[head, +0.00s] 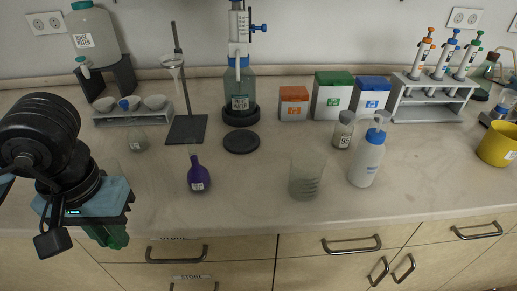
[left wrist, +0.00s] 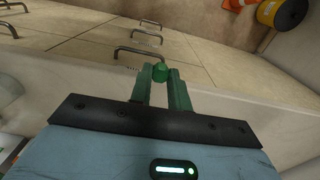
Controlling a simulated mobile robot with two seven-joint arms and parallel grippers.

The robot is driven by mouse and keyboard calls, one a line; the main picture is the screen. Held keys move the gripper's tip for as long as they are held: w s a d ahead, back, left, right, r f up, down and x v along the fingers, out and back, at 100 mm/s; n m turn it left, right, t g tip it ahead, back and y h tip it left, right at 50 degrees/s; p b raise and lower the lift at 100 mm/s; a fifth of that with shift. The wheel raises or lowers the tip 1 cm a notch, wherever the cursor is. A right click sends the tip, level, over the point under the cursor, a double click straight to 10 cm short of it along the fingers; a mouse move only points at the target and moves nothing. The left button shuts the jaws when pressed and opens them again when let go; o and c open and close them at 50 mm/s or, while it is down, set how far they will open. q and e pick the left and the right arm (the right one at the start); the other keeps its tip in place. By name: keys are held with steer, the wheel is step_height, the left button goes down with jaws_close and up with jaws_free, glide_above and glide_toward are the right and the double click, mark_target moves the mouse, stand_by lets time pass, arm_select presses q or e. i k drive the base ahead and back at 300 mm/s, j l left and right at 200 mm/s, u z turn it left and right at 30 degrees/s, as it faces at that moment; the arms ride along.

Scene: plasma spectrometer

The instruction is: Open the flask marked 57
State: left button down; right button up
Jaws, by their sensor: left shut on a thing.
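My left gripper (head: 110,238) hangs in front of the counter's front edge at the left. In the left wrist view, its green fingers (left wrist: 160,80) are shut on a small rounded green stopper (left wrist: 160,73). A purple round-bottomed flask (head: 198,180) with a long neck stands upright mid-counter, right of the gripper and apart from it; no stopper shows on it. A small clear flask (head: 137,142) stands behind the gripper, to its upper right. Both carry small labels too small to read, so I cannot tell which is 57. My right gripper is not in view.
A beaker (head: 306,178), a jar marked 95 (head: 343,132) and a wash bottle (head: 368,160) stand right of the purple flask. A stand (head: 187,128) and a dispenser bottle (head: 239,88) are behind it. Drawer handles (head: 177,257) jut out below the counter.

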mark_target(198, 177)
steer(key=i+l, duration=0.15)
steer(key=l, duration=0.25)
steer(key=i+l, duration=0.2)
steer(key=l, duration=0.15)
steer(key=i+l, duration=0.15)
steer(key=l, duration=0.25)
steer(key=u, duration=0.05)
